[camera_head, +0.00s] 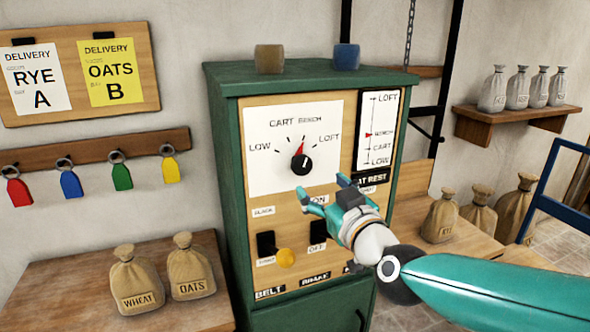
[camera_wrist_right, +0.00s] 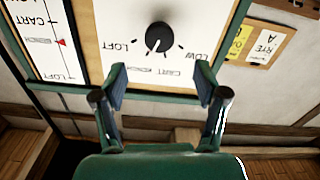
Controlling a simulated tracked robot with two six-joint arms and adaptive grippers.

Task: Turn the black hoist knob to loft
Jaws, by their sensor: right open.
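The black hoist knob (camera_head: 301,163) is on a white dial plate (camera_head: 262,178) on the green cabinet's front. The plate reads LOW, CART, BENCH and LOFT; a red pointer above the knob leans slightly right of straight up, towards BENCH. My right gripper (camera_head: 325,192) is open and empty, below and right of the knob, apart from it. In the right wrist view the scene is upside down; the knob (camera_wrist_right: 159,37) shows beyond and between the open fingers (camera_wrist_right: 160,84). My left gripper is not in view.
A level gauge (camera_head: 379,108) right of the dial has its red marker at BENCH. Two small blocks stand on the cabinet (camera_head: 225,88). Sacks sit on tables at both sides.

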